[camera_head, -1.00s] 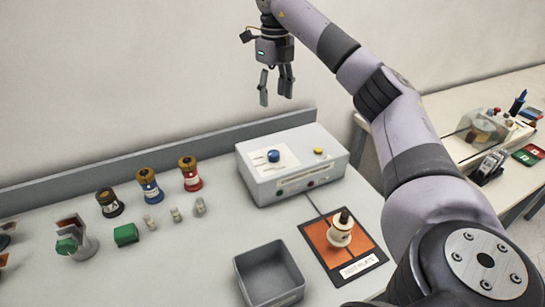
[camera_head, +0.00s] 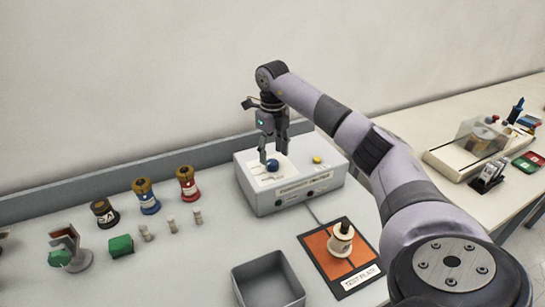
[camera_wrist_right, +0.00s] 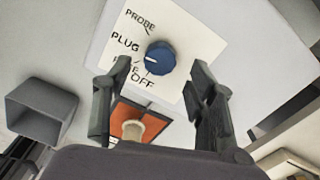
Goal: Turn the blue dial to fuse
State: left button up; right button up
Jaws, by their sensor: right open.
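The blue dial (camera_head: 272,165) is on a white label panel on top of the grey box (camera_head: 320,190). In the right wrist view the dial (camera_wrist_right: 161,57) has a white mark on its left side, pointing roughly toward PLUG. PROBE, PLUG and OFF are readable around it; a fourth label between PLUG and OFF is partly hidden by a finger. My right gripper (camera_head: 273,152) is open, pointing down just above the dial. In the wrist view its fingers (camera_wrist_right: 160,85) are spread to either side, apart from the dial. My left gripper is out of view.
The box also has a yellow button (camera_head: 317,159). An orange test pad (camera_head: 322,248) with a cream bushing (camera_head: 341,238) and an empty grey bin (camera_head: 267,282) lie in front. Several coloured bushings, including a red one (camera_head: 188,183), stand left.

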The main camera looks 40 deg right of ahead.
aim_at(272, 162)
jog(key=shift+f, duration=1.6)
jog(key=c, duration=1.1)
jog(key=shift+c, duration=0.2)
